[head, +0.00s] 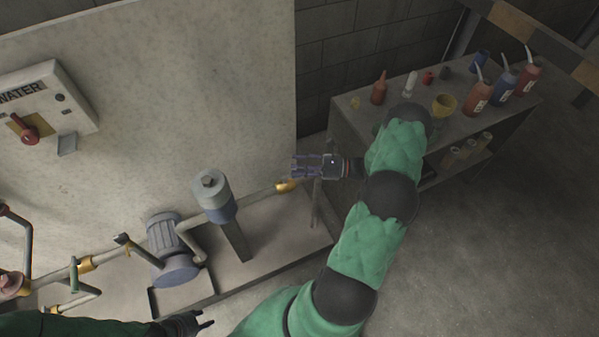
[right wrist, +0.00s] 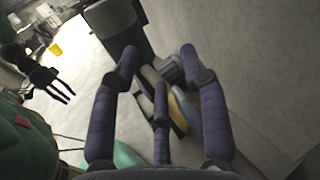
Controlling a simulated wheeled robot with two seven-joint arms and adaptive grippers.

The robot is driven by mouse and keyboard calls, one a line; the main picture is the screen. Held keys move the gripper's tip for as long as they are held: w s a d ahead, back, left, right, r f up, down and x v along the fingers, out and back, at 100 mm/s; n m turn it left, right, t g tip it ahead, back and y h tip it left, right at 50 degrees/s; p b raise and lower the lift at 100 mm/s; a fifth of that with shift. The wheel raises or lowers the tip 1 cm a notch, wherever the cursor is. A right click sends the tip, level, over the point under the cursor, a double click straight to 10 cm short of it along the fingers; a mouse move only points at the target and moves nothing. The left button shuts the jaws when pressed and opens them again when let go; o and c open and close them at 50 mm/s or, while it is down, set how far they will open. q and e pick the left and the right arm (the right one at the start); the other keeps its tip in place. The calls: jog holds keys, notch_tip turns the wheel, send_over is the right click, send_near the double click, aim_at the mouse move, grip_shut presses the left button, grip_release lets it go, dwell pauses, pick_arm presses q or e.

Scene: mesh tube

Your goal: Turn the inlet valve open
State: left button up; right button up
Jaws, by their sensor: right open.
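A brass valve body (head: 287,186) sits on the pipe right of the blue-grey filter housing. No label marks it as the inlet valve, and its handle cannot be made out. My right gripper (head: 306,166) is open just above and right of it. In the right wrist view, brass (right wrist: 182,108) shows between the spread fingers of my right gripper (right wrist: 160,75), which hold nothing; contact cannot be told. Another brass valve (head: 86,264) is on the pipe at the left. My left gripper (head: 202,322) is open and empty at the bottom edge, below the pump.
The blue-grey pump (head: 172,250) and filter housing (head: 216,197) stand between my grippers. A WATER switch box (head: 45,105) is on the wall panel. A bench (head: 352,123) with bottles and a yellow funnel (head: 443,106) lies behind my right arm. The right floor is clear.

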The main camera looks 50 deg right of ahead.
jog(key=shift+r, duration=1.1)
jog(key=shift+s+f, duration=0.1)
jog(key=c, duration=0.6)
jog(key=s+d+f+m, duration=0.1)
jog(key=s+f+m, duration=0.1)
jog(key=m, duration=0.1)
jog(key=s+f+m+t+h+p, duration=0.1)
jog(key=s+f+m, duration=0.1)
jog(key=m, duration=0.1)
jog(key=s+d+f+m+t+h+p, duration=0.1)
jog(key=s+f+m, duration=0.1)
jog(key=m, duration=0.1)
jog(key=shift+s+d+f+m, duration=0.15)
jog(key=shift+s+d+m, duration=0.2)
jog(key=shift+s+m, duration=0.05)
grip_shut()
jog(key=s+f+m+t+h+p, duration=0.2)
jog(key=s+f+m+t+h, duration=0.15)
jog(key=s+f+m, duration=0.6)
jog(key=w+a+r+m+b, duration=0.1)
jog(key=w+r+m, duration=0.3)
jog(key=w, duration=0.8)
jog(key=shift+w+r+h+b, duration=0.3)
jog(key=shift+h+b, duration=0.05)
jog(key=shift+b, duration=0.55)
